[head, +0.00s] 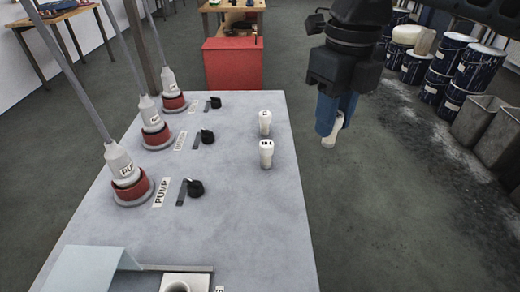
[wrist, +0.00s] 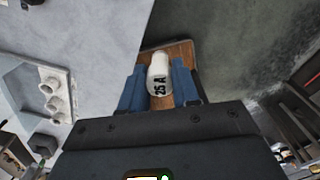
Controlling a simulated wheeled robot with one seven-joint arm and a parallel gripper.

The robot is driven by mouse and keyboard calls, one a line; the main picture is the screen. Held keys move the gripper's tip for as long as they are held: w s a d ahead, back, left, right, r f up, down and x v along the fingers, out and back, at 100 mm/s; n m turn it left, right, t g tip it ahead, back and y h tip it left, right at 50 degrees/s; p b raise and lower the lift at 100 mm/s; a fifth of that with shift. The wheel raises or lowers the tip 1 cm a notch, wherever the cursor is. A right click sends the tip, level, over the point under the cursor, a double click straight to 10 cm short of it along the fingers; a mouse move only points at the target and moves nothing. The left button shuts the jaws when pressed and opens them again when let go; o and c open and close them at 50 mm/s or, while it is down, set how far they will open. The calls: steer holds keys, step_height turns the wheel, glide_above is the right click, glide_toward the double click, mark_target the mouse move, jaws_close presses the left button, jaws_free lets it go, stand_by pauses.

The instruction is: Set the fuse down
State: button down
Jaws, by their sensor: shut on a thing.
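My gripper (head: 335,116) has blue fingers and is shut on a white fuse (head: 331,137). It hangs off the right edge of the grey bench top, with dark floor behind it in the head view. In the wrist view the fuse (wrist: 159,66) sits between the two blue fingers, with "25 A" printed on it. A brown wooden surface (wrist: 184,52) shows behind the fuse there. I cannot tell how far below the fuse it is. Two other white fuse-like pieces (head: 265,122) (head: 266,153) stand upright on the bench top.
The grey bench top (head: 235,220) carries three red-based plugs on cables (head: 132,187) and black knobs (head: 195,188) at the left. Its right front part is clear. A red cabinet (head: 233,65) stands behind. Dark drums (head: 475,68) and grey bins (head: 476,120) stand at the right.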

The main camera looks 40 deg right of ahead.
steer(key=shift+w+a+f+b, duration=0.1)
steer(key=shift+w+a+f, duration=0.2)
steer(key=shift+a+f, duration=1.55)
steer(key=shift+w+a+f+b, duration=0.1)
steer(key=shift+w+a+f, duration=0.2)
steer(key=shift+a+f, duration=1.5)
steer(key=shift+w+a+f+b, duration=0.1)
steer(key=shift+w+a+f, duration=0.2)
steer(key=shift+a+f, duration=1.5)
steer(key=shift+a, duration=0.1)
steer(key=c, duration=0.8)
jaws_free()
step_height(320, 180, up, 12)
steer(key=shift+r+p, duration=0.15)
steer(key=shift+p, duration=0.6)
